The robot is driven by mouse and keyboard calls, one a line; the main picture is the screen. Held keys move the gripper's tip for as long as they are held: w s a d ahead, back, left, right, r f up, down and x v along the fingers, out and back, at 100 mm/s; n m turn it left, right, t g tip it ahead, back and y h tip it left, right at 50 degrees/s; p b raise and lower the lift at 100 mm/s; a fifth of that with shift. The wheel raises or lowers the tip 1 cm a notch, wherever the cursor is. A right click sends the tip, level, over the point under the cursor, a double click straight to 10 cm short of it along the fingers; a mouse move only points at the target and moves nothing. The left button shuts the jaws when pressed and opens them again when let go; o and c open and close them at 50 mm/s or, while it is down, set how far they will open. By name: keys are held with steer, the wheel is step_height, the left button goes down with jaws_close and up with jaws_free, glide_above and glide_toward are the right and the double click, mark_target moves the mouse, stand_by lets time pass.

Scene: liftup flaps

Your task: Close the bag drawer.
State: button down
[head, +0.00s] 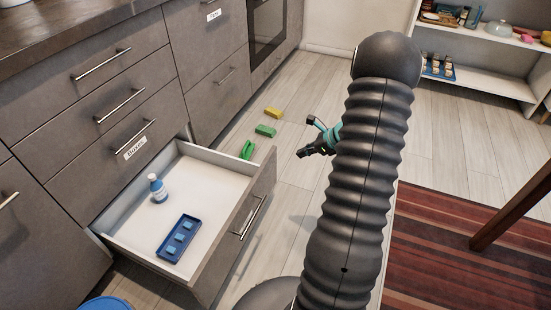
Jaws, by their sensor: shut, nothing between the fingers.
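One bottom drawer (262,190) in the grey cabinet row stands pulled far out, with its front panel and bar handle (249,217) facing right. Its white inside holds a blue and white bottle (158,188) and a blue tray (166,252) with several light blue pieces. A small label (135,148) sits on the closed drawer above; its text is hard to read. No bag shows in the open drawer. My gripper (302,153) is shut and empty, out to the right of the open drawer's far front corner and apart from it. My arm hides part of the gripper's wrist.
Green blocks (265,131) and a yellow block (273,113) lie on the floor beyond the drawer. A blue round thing (105,303) is at the bottom left edge. A white shelf (490,75) stands at the back right. A striped rug (440,255) and a wooden leg (512,205) are right.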

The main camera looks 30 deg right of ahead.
mark_target(269, 161)
steer(key=x, duration=0.8)
steer(key=w+x, duration=0.1)
steer(key=x, duration=0.3)
steer(key=shift+r, duration=0.35)
steer(key=shift+w+a, duration=0.4)
steer(key=shift+w, duration=0.15)
